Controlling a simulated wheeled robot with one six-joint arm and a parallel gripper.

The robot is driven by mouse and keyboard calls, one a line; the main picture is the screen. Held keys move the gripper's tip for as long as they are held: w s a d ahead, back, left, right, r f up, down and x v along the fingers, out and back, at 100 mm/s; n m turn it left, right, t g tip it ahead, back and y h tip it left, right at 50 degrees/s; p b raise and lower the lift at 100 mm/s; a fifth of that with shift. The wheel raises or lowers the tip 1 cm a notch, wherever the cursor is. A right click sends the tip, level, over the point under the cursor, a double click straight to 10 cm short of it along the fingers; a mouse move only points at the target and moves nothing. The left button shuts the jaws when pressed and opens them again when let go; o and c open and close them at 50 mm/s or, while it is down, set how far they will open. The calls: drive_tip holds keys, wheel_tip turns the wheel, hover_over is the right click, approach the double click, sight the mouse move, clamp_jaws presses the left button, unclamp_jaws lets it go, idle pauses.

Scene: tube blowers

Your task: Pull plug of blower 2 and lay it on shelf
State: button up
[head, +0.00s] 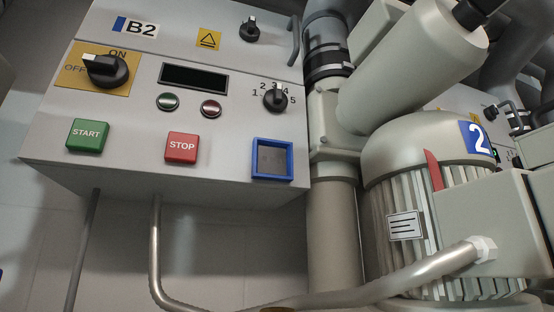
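Blower 2 shows as a ribbed pale green-grey motor (392,190) at the right, with a blue label (476,138) reading 2. A red strip and a small lined plate are on its side. Its grey control box (225,105), marked B2, hangs at the left. The box's rotary switch (107,69) has its light-coloured end toward the upper left, between the OFF and ON marks. I cannot make out a plug or a shelf in this view. My gripper is not in view, so I cannot tell whether it holds anything.
The box carries a green START button (88,135), a red STOP button (182,147), a blue-framed square (272,159) and a selector knob (275,98). A vertical pipe (334,220) stands between box and motor. A bent metal conduit (155,250) runs below to the motor's side box.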

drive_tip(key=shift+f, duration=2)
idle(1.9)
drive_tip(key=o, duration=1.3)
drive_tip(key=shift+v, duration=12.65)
